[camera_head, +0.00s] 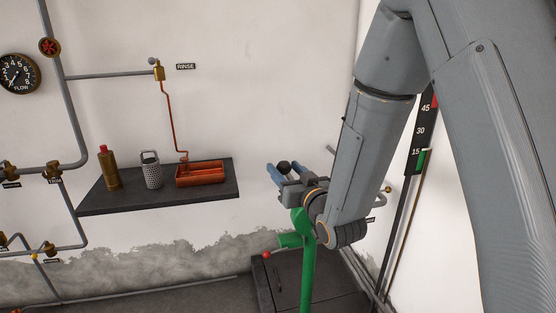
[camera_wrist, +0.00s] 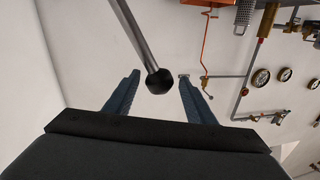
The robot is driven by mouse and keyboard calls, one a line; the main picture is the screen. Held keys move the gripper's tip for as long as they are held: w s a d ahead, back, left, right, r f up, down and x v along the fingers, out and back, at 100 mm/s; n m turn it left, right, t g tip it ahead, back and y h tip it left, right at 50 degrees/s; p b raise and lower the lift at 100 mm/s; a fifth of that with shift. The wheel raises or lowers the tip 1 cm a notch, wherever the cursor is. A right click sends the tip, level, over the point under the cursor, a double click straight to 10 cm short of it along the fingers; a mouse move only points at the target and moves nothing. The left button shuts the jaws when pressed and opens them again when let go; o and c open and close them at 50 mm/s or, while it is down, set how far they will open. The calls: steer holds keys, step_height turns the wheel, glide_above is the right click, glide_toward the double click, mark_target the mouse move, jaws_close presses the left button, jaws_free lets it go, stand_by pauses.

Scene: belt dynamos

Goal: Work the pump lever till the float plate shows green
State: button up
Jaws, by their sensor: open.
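The pump lever is a grey rod (camera_wrist: 138,38) with a black ball knob (camera_wrist: 159,82) in the wrist view. The knob also shows in the head view (camera_head: 284,167). My gripper (camera_head: 285,176) has its blue fingers open. In the wrist view the knob appears between the fingers, with clear space on both sides. A green pump body (camera_head: 306,262) stands below my gripper, partly hidden by it. A black scale plate (camera_head: 424,128) marked 15, 30 and 45 stands at right, partly behind my arm. It has a green patch low and a red patch high; I cannot tell its reading.
A dark shelf (camera_head: 155,203) holds a brown bottle (camera_head: 109,170), a perforated metal cup (camera_head: 151,171) and an orange tray (camera_head: 201,180). Pipes, valves and a flow dial (camera_head: 18,73) line the left wall. A dark box (camera_head: 285,283) stands by the pump.

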steer(key=shift+p+x, duration=0.7)
steer(key=shift+x, duration=1.85)
jaws_close()
